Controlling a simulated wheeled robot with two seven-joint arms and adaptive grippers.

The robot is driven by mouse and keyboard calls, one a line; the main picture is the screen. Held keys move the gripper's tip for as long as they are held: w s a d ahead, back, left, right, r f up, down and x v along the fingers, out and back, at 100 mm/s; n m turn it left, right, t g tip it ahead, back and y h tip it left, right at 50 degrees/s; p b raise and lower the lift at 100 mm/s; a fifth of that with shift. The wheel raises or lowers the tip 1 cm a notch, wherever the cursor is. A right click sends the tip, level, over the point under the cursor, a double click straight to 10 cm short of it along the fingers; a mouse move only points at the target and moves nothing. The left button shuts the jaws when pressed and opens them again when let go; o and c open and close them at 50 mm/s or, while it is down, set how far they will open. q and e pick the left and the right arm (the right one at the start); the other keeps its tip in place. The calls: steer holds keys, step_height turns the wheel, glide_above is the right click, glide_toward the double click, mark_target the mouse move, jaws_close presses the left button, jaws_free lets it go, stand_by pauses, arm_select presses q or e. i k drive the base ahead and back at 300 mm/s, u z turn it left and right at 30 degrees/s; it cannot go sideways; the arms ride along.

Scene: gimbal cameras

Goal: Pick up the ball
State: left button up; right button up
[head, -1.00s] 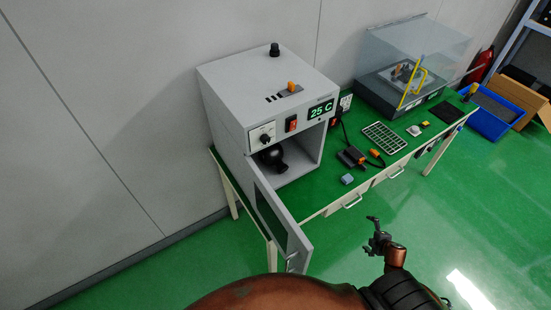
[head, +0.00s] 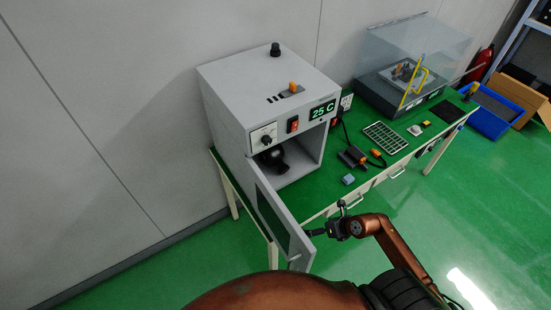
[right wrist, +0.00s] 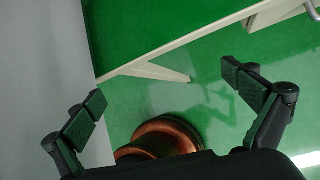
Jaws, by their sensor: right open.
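A black ball-like object (head: 272,157) sits inside the grey oven (head: 225,110), whose door (head: 283,220) stands open toward me. It is partly in shadow, and a curved black part shows beside it. My right gripper (head: 325,232) is in front of the table, just right of the open door and below the oven's opening. In the right wrist view the right gripper (right wrist: 172,98) has its two fingers wide apart, with nothing between them. The ball does not show in the right wrist view. My left gripper is not in view.
The oven stands on a green table (head: 320,190). On the table are a blue-grey block (head: 348,180), a black and orange tool (head: 352,157), a wire rack (head: 384,138) and a clear-covered machine (head: 415,60). A blue bin (head: 490,115) is on the floor at right.

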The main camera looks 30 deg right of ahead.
mark_target(274, 156)
steer(key=i, duration=0.95)
